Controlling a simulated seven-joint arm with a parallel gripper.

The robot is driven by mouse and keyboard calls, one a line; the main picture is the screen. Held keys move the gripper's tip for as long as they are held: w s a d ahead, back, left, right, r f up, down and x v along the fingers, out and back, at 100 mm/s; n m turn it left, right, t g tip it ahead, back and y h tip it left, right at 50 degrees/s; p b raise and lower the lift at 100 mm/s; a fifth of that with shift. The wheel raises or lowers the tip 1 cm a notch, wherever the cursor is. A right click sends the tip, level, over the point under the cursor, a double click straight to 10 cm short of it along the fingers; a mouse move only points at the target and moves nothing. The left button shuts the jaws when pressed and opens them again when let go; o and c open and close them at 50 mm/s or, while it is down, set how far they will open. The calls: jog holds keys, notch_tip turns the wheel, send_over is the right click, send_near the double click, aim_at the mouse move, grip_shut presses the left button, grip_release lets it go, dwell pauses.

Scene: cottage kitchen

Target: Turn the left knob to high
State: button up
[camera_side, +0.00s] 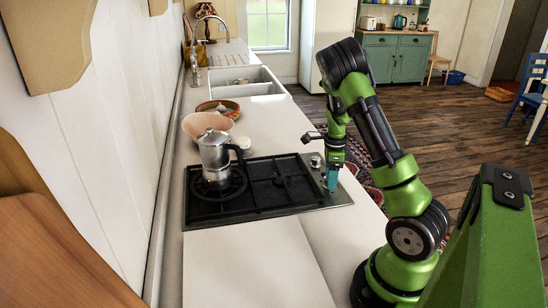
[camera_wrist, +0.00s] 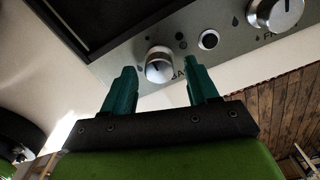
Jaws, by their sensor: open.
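The left knob (camera_wrist: 159,67) is a round silver knob with a dark pointer line, in the wrist view on the steel control strip. My gripper (camera_wrist: 160,72) is open, with its teal fingers on either side of this knob in the picture; I cannot tell whether they touch it. In the side view my gripper (camera_side: 332,181) points down at the right end of the hob (camera_side: 262,206), and its fingers hide the left knob. The other knob (camera_wrist: 275,14) is at the wrist view's top right; it also shows behind my gripper in the side view (camera_side: 316,162).
A small round button (camera_wrist: 208,40) sits between the knobs. A moka pot (camera_side: 214,158) stands on the back burner. A terracotta bowl (camera_side: 207,125) and a second bowl (camera_side: 226,108) stand beyond it. The counter on the near side (camera_side: 250,265) is clear.

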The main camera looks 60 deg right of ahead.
jog(key=c, duration=1)
jog(key=shift+c, duration=0.2)
jog(key=n, duration=0.8)
jog(key=shift+d, duration=0.1)
jog(key=n, duration=0.5)
jog(key=shift+w+r, duration=0.1)
jog(key=shift+w, duration=0.05)
jog(key=n, duration=0.4)
jog(key=shift+w+n, duration=0.1)
jog(key=shift+n, duration=0.2)
